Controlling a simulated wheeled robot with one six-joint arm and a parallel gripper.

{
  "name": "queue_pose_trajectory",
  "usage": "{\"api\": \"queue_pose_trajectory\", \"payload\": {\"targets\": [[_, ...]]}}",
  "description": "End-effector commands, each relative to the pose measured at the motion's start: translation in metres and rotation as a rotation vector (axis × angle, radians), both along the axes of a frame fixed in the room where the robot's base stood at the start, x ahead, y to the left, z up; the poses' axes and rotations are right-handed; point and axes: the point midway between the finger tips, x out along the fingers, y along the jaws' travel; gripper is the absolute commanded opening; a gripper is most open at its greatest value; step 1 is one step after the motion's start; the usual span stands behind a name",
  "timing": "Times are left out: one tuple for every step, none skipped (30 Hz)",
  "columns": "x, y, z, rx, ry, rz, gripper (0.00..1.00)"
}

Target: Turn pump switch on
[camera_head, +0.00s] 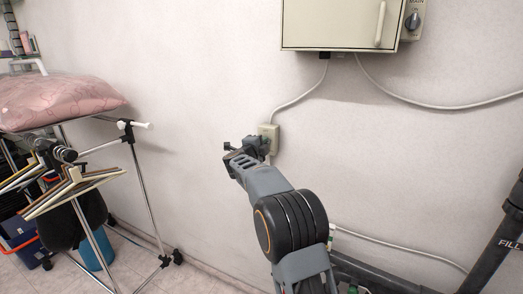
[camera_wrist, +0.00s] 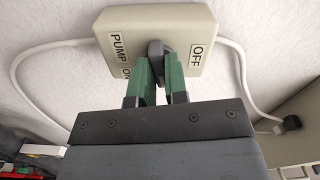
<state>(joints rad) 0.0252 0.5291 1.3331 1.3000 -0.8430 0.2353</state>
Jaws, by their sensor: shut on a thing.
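The pump switch box (camera_wrist: 198,22) is a beige box on the white wall, with labels PUMP, ON and OFF in the wrist view. A dark grey knob (camera_wrist: 156,48) sits at its middle. My gripper (camera_wrist: 162,62) has its green fingers on either side of the knob and is shut on it. In the head view the switch box (camera_head: 270,132) is on the wall below the cabinet, and my gripper (camera_head: 264,143) reaches it, partly hiding it. The knob is too small to make out there.
A beige cabinet (camera_head: 335,22) with a handle and a dial (camera_head: 413,20) hangs above. Cables run along the wall. A clothes rack (camera_head: 145,185) with hangers and a pink bag (camera_head: 58,100) stands at left. Dark pipes (camera_head: 495,245) are at lower right.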

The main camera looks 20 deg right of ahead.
Motion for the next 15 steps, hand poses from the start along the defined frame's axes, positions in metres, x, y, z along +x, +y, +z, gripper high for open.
{"api": "queue_pose_trajectory", "payload": {"targets": [[-0.0002,-0.0004,-0.0031,0.02,-0.02,-0.001,0.0],[-0.0001,-0.0004,-0.0028,0.031,-0.033,-0.001,0.0],[-0.0001,-0.0004,-0.0025,0.042,-0.047,-0.001,0.0],[-0.0001,-0.0003,-0.0024,0.053,-0.058,-0.001,0.0],[-0.0001,-0.0004,-0.0022,0.061,-0.066,-0.001,0.0],[-0.0001,-0.0004,-0.002,0.071,-0.077,0.0,0.0],[-0.0002,-0.0003,-0.002,0.078,-0.084,-0.001,0.0],[-0.0001,-0.0003,-0.0018,0.085,-0.092,-0.001,0.0],[-0.0002,-0.0003,-0.0017,0.093,-0.1,-0.001,0.0],[-0.0002,-0.0003,-0.0016,0.097,-0.105,-0.001,0.0],[-0.0002,-0.0003,-0.0014,0.102,-0.11,-0.001,0.0],[-0.0002,-0.0003,-0.0013,0.107,-0.115,-0.001,0.0],[-0.0002,-0.0004,-0.0012,0.11,-0.119,-0.001,0.0],[-0.0001,-0.0004,-0.0011,0.113,-0.122,-0.001,0.0],[-0.0001,-0.0004,-0.0009,0.116,-0.125,-0.001,0.0]]}}
